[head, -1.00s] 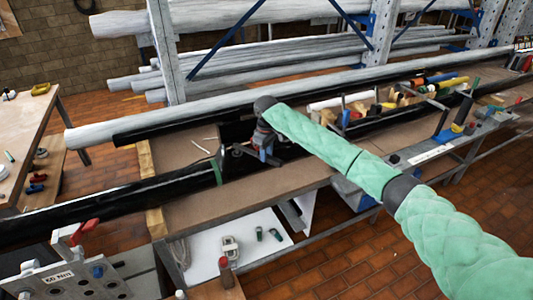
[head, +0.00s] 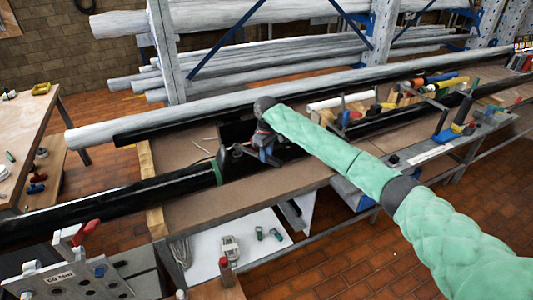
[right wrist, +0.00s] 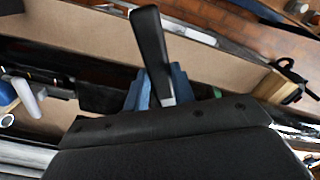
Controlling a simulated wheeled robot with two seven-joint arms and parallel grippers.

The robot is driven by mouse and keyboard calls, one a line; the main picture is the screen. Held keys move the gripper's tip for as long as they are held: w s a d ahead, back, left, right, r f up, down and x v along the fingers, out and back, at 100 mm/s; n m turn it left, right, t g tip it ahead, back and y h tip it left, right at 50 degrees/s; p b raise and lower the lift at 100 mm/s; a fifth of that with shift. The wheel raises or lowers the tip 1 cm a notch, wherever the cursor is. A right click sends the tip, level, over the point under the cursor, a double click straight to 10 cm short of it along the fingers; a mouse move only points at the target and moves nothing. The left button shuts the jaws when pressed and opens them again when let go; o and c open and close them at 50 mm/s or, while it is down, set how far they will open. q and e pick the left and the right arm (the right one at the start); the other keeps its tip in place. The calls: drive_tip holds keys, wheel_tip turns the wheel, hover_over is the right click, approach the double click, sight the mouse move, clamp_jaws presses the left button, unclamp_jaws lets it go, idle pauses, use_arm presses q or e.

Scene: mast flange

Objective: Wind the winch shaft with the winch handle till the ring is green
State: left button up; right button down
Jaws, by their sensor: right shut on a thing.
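My right gripper (head: 263,150) is over the bench at the middle of the head view, at the end of the green-sleeved arm. In the right wrist view, its blue-grey fingers (right wrist: 160,92) are shut on a black bar-like handle (right wrist: 150,45), which I take for the winch handle. The winch shaft is hidden or too small to make out. A green band (head: 217,171) circles the end of a long black tube (head: 120,195), just left of the gripper. I cannot tell whether this band is the ring. My left gripper is not in view.
A wooden-edged bench (head: 185,215) runs under the tube. A long grey pole (head: 180,115) lies behind, with a pipe rack (head: 385,30) beyond. A metal plate with red parts (head: 75,270) stands at the lower left.

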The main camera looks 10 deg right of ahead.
drive_tip(key=shift+f, duration=0.85)
idle(0.6)
idle(0.3)
drive_tip(key=shift+s+a+r+m+p, duration=0.15)
drive_tip(key=shift+s+a+m+p, duration=0.2)
drive_tip(key=shift+p, duration=0.45)
drive_tip(key=s+a+m+p, duration=0.1)
drive_tip(key=s+a+m, duration=0.3)
drive_tip(key=a+m, duration=0.3)
drive_tip(key=shift+a+f, duration=0.2)
drive_tip(key=shift+a, duration=0.45)
